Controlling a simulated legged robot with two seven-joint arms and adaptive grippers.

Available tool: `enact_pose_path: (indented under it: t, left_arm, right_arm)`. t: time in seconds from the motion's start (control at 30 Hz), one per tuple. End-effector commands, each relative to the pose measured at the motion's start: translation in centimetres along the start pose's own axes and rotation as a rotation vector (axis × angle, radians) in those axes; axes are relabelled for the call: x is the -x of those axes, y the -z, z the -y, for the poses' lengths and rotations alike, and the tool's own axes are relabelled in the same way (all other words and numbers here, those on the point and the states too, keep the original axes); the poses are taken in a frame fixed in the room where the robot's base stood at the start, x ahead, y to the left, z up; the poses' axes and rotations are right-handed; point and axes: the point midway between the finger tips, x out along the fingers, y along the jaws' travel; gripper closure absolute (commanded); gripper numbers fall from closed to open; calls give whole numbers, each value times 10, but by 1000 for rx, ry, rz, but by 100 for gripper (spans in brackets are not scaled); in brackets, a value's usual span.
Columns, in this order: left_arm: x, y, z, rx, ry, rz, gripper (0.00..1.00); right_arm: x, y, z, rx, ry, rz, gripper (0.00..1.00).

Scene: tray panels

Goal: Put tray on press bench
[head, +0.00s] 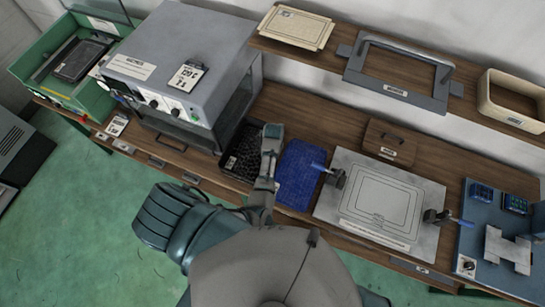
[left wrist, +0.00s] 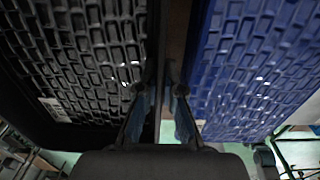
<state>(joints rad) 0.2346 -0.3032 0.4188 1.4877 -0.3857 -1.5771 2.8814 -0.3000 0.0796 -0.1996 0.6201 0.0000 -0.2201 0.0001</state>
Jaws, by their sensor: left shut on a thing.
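A black tray (head: 243,152) with a raised block pattern lies on the wooden bench. It fills the left of the left wrist view (left wrist: 75,60). A blue tray (head: 298,175) of similar pattern lies to its right and also shows in the left wrist view (left wrist: 250,65). My left gripper (head: 271,135) is between the two trays, at the black tray's right edge. In the left wrist view its fingers (left wrist: 160,92) straddle that edge and are shut on it. The contact is dark and partly hidden. My right gripper is not in view.
A grey machine (head: 180,65) stands left of the black tray. A metal plate with a framed panel (head: 380,208) and blue-handled clamps lies right of the blue tray. A shelf above holds a handled frame (head: 400,75) and a beige bin (head: 512,105). A green station (head: 75,65) is far left.

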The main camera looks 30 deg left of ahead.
Motion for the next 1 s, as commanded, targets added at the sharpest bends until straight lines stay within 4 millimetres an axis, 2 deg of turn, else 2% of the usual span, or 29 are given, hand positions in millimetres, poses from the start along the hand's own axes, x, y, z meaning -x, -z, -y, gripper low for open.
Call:
enact_pose_path:
  t: [0.07,0.1,0.2,0.83,1.0]
  left_arm:
    - [-8,7,2,-1,7,-19,100]
    - [-8,8,3,-1,7,-19,85]
    - [-8,8,2,0,7,-20,65]
    - [-3,4,1,0,3,-10,65]
    - [14,2,2,1,3,-6,65]
  right_arm:
    - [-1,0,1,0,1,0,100]
    - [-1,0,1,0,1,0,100]
    - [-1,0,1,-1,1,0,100]
    - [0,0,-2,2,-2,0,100]
    - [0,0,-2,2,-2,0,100]
